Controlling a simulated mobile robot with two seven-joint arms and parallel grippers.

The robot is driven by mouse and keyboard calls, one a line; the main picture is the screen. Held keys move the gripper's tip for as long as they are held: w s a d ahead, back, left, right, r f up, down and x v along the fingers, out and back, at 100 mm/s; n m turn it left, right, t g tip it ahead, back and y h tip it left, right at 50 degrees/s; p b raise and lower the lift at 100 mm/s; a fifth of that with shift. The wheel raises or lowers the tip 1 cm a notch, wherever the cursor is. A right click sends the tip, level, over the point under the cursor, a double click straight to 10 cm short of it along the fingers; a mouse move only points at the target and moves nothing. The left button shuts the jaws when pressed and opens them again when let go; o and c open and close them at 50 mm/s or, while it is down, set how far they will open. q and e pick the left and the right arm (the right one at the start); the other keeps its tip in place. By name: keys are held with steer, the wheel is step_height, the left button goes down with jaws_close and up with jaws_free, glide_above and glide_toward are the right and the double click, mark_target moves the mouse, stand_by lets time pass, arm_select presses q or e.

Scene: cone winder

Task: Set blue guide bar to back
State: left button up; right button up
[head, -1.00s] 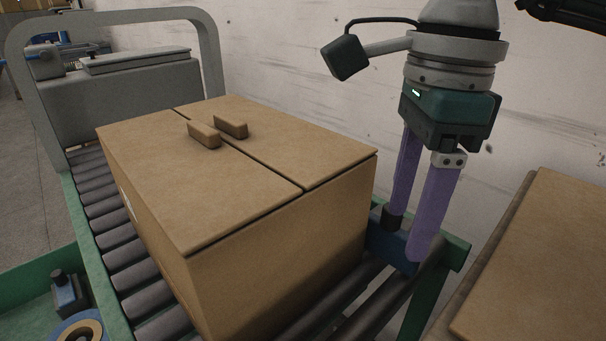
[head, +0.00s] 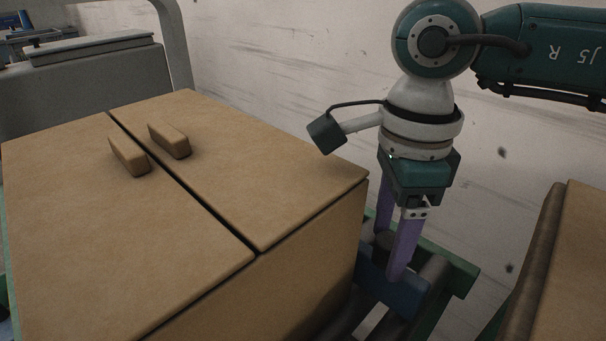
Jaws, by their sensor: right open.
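The blue guide bar (head: 401,295) lies low beside the right end of the large cardboard box (head: 310,262), over the rollers. Part of it is hidden by the box and my fingers. My right gripper (head: 390,256) points down at the bar, its two purple fingers apart. A dark knob (head: 384,241) on the bar shows between the fingers. I cannot tell whether the fingers touch the knob or the bar. My left gripper is not in view.
The box has two lid flaps with small handles (head: 169,140) and fills the left and middle. A green conveyor frame (head: 462,277) runs behind the bar. A pale wall (head: 270,60) is behind.

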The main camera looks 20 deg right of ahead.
steer(key=shift+f, duration=0.35)
jaws_close()
stand_by(0.3)
stand_by(0.9)
